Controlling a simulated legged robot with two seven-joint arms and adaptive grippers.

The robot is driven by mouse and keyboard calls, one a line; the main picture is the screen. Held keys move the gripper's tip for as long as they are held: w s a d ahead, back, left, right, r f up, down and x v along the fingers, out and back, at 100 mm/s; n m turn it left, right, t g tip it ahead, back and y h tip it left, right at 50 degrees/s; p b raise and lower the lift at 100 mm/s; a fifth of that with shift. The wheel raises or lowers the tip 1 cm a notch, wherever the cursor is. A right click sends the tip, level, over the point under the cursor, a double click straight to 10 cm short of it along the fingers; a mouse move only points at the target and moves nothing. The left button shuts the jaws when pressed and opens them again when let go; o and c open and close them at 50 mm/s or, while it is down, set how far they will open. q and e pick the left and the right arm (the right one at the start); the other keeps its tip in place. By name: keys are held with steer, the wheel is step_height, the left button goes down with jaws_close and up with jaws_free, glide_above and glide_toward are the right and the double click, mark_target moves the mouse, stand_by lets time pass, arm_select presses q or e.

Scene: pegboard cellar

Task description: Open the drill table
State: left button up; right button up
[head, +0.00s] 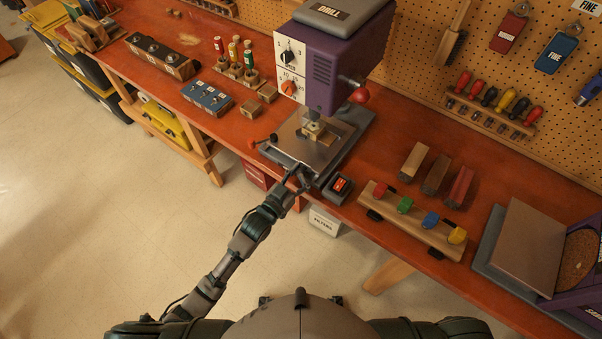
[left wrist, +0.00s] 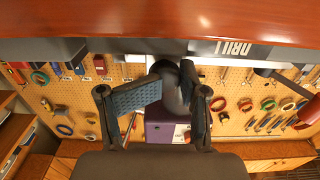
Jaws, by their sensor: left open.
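The purple drill (head: 335,60) stands at the back of the orange workbench, with a white dial panel and a red-tipped lever. Its grey metal drill table (head: 296,148) carries a small wooden block with a pale piece (head: 318,132) under the chuck. A small lever with an orange-red knob (head: 252,144) sticks out at the table's left. My left gripper (head: 294,178) is at the table's front edge; contact is unclear. In the left wrist view its fingers (left wrist: 168,102) are apart, with a dark rounded part (left wrist: 172,86) between them. My right gripper is out of view.
A black switch box with a red button (head: 340,186) sits close right of my left gripper. A wooden rack with coloured blocks (head: 412,220) and a sander (head: 525,245) stand farther right. Blue boxes (head: 206,98) lie left. The floor before the bench is clear.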

arm_select(q)
steer(key=shift+a, duration=0.15)
steer(key=shift+s+a, duration=0.25)
steer(key=shift+s+a+p, duration=0.25)
steer(key=shift+s+p, duration=0.05)
steer(key=shift+p, duration=0.1)
steer(key=shift+s+a+p, duration=0.3)
steer(key=shift+s+a, duration=0.15)
steer(key=shift+s, duration=0.05)
steer(key=shift+s+a, duration=0.25)
steer(key=shift+s, duration=0.05)
steer(key=p+v, duration=0.6)
steer(key=v, duration=1)
steer(key=shift+s, duration=0.3)
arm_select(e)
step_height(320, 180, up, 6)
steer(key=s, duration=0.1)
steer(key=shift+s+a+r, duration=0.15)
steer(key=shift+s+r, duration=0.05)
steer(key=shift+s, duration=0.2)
arm_select(q)
steer(key=shift+a, duration=0.1)
